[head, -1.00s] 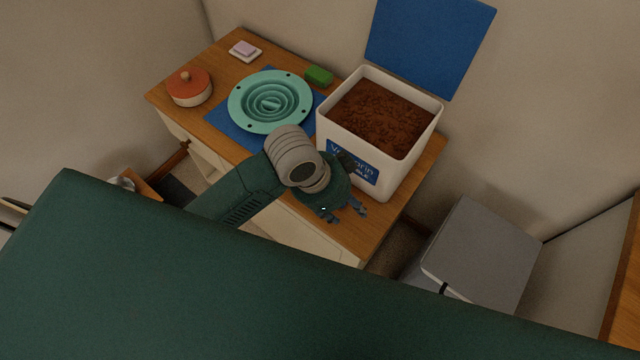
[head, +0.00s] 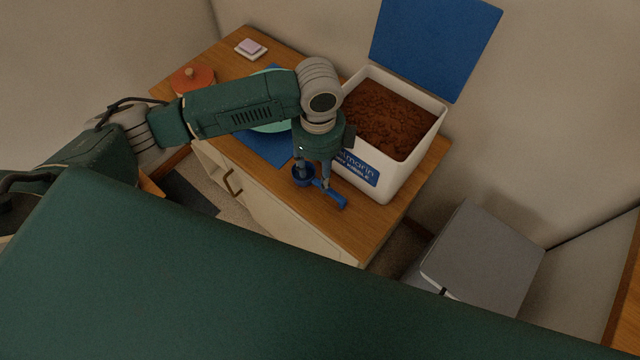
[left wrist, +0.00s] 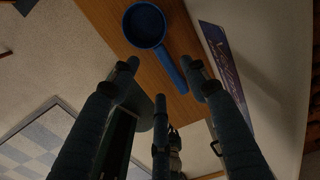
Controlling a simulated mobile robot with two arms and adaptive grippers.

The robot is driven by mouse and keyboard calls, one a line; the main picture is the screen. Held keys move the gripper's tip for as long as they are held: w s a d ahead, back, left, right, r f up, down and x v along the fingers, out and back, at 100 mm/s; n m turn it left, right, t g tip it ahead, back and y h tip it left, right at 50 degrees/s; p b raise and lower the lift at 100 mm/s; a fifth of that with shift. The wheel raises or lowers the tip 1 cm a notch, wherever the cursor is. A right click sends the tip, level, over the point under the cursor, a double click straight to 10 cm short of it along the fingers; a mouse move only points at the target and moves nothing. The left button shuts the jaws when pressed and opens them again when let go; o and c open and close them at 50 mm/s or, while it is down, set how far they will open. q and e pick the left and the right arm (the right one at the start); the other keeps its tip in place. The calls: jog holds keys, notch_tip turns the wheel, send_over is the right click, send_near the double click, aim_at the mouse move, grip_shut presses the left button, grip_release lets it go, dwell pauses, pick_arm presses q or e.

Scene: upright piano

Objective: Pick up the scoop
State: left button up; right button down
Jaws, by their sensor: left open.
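The blue scoop (head: 338,199) lies on the wooden counter in front of the white kibble bin, its round cup to the left and its handle towards the lower right. My left gripper (head: 312,176) points down over it, open, its fingers hiding part of the scoop. In the left wrist view the scoop (left wrist: 145,26) shows whole, cup at the top. Its handle runs down towards the gap between the open fingers (left wrist: 163,66). I cannot tell whether a finger touches it. My right gripper is not in view.
The white bin (head: 358,170) of brown kibble stands close behind the gripper, its blue lid (head: 435,45) raised. A teal bowl (head: 272,128), partly hidden by my arm, sits on a blue mat (head: 262,146). A red-lidded pot (head: 193,78) stands at left. The counter's front right is clear.

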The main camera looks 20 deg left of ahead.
aim_at(319, 186)
pick_arm(q)
jog(key=f, duration=0.6)
jog(key=shift+d, duration=0.3)
jog(key=shift+r, duration=0.1)
grip_shut()
